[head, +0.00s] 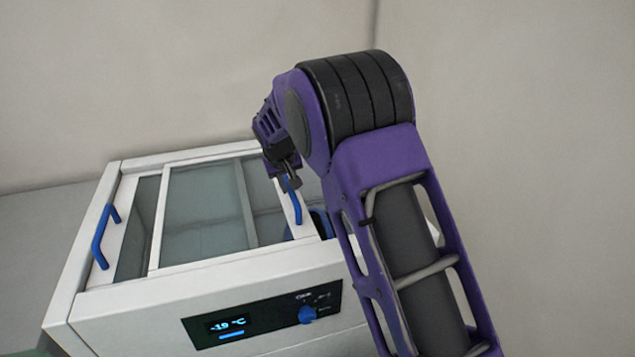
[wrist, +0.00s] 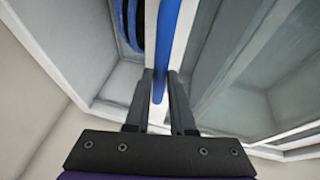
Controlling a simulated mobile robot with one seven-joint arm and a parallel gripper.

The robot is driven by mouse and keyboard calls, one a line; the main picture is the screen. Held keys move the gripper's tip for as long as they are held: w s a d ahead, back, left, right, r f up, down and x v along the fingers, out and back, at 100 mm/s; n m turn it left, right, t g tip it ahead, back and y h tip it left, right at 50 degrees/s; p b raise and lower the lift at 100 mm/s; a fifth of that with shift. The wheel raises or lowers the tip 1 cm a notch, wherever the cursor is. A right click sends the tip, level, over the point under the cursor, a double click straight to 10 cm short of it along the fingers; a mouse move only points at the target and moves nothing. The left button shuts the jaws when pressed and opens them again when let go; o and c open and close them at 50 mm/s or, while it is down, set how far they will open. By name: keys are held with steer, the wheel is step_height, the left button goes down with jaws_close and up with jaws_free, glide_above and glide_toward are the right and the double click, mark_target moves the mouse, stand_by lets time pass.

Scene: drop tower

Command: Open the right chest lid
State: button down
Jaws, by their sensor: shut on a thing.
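The white chest (head: 210,292) has a sliding glass top. The right lid (head: 205,210) is a glass pane in a white frame, with a blue handle (head: 296,207) at its right edge. It overlaps the left lid, and a gap shows to the right of its edge. My gripper (head: 290,182) is shut on this blue handle. In the wrist view, the handle (wrist: 160,55) runs between the two fingers of my gripper (wrist: 159,78). My arm hides part of the chest's right side in the head view.
The left lid has its own blue handle (head: 104,238). Inside the gap are blue, round-edged things (wrist: 134,25), partly hidden. The chest's front panel has a display (head: 228,323) reading -19 °C and a blue knob (head: 307,314). Plain walls stand behind.

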steer(key=shift+s+a, duration=0.35)
steer(key=shift+a, duration=0.6)
steer(key=shift+s+a, duration=0.3)
steer(key=shift+a, duration=0.6)
steer(key=c, duration=0.8)
jaws_free()
steer(key=shift+o, duration=0.2)
steer(key=p+v, duration=0.1)
steer(key=v, duration=1.6)
steer(key=shift+r, duration=0.15)
